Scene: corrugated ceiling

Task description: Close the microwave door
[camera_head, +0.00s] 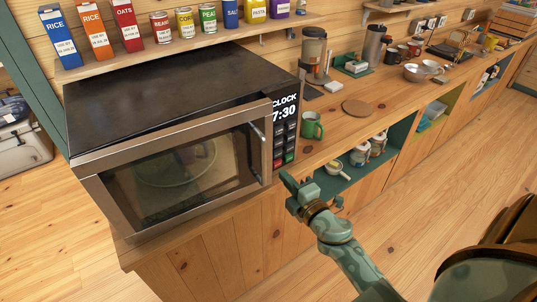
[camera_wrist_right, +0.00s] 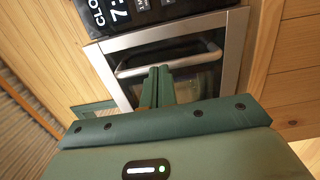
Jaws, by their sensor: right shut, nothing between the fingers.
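The microwave (camera_head: 165,90) is a dark box with a steel-framed glass door (camera_head: 108,208) and a clock panel on the right reading 7:30. The door is nearly in line with the front, its handle side seeming slightly out from the panel; the exact gap is unclear. Its bar handle (camera_head: 256,131) is at the right edge. My right gripper (camera_head: 292,178) is just right of and in front of the handle side, fingers together and empty. In the right wrist view the closed fingertips (camera_wrist_right: 160,70) point at the door, just below the handle (camera_wrist_right: 168,58). My left gripper is out of view.
The wooden counter (camera_head: 345,122) carries a green mug (camera_head: 311,126), a round board (camera_head: 357,108) and coffee gear. A shelf (camera_head: 205,42) with boxes and cans runs above the microwave. A teal cubby with jars (camera_head: 359,155) opens below. The floor in front is clear.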

